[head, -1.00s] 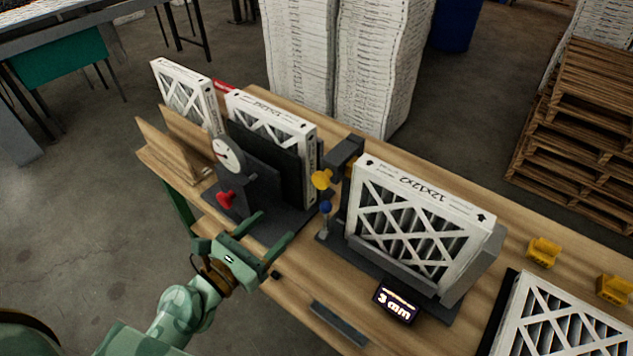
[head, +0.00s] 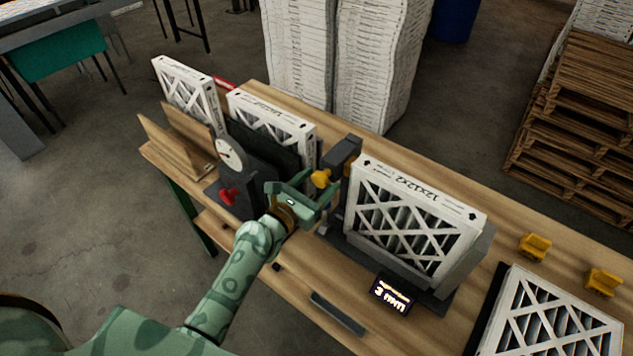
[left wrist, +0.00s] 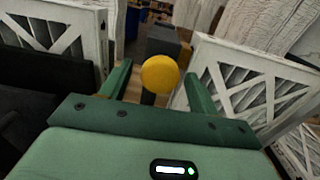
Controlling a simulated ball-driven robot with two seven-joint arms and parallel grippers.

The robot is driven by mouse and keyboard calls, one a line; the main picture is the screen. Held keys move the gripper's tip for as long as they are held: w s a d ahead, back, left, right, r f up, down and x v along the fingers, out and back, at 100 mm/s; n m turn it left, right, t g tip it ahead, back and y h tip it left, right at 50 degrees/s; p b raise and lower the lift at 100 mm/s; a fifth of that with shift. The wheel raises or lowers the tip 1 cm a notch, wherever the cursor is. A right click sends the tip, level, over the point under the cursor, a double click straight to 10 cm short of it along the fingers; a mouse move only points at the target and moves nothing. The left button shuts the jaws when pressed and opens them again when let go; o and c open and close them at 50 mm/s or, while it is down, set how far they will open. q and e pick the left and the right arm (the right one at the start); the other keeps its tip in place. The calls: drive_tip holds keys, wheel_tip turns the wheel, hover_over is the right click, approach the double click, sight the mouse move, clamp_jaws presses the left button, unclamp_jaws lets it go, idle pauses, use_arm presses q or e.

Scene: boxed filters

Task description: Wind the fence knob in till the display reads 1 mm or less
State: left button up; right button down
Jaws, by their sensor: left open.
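A yellow round knob (head: 320,178) sits on a dark grey block (head: 344,152) at the left end of the fixture holding the 12x12x2 filter (head: 412,222). My left gripper (head: 322,184) is open and empty right at the knob. In the left wrist view, the knob (left wrist: 160,73) shows between the two spread fingers (left wrist: 159,70); I cannot tell whether the fingertips reach around it. The display (head: 393,294) in front of the fixture reads 3 mm. My right gripper is not in view.
Left of my gripper stands a dark fixture with a dial gauge (head: 229,153) and a red knob (head: 230,195). A second boxed filter (head: 272,122) stands behind it. Yellow clips (head: 534,247) and another filter (head: 556,322) are at the right. The table's front edge is mostly clear.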

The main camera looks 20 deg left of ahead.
use_arm(q)
drive_tip(key=c, duration=1)
drive_tip(key=shift+o, duration=0.2)
drive_tip(key=shift+f+m+b, duration=0.1)
drive_tip(key=shift+m+b, duration=0.85)
drive_tip(key=shift+m, duration=0.25)
drive_tip(key=m+b, duration=0.1)
drive_tip(key=m, duration=0.1)
drive_tip(key=shift+m, duration=0.4)
drive_tip(key=m+b, duration=0.1)
drive_tip(key=m, duration=0.2)
drive_tip(key=shift+a, duration=0.1)
drive_tip(key=shift+m, duration=1.7)
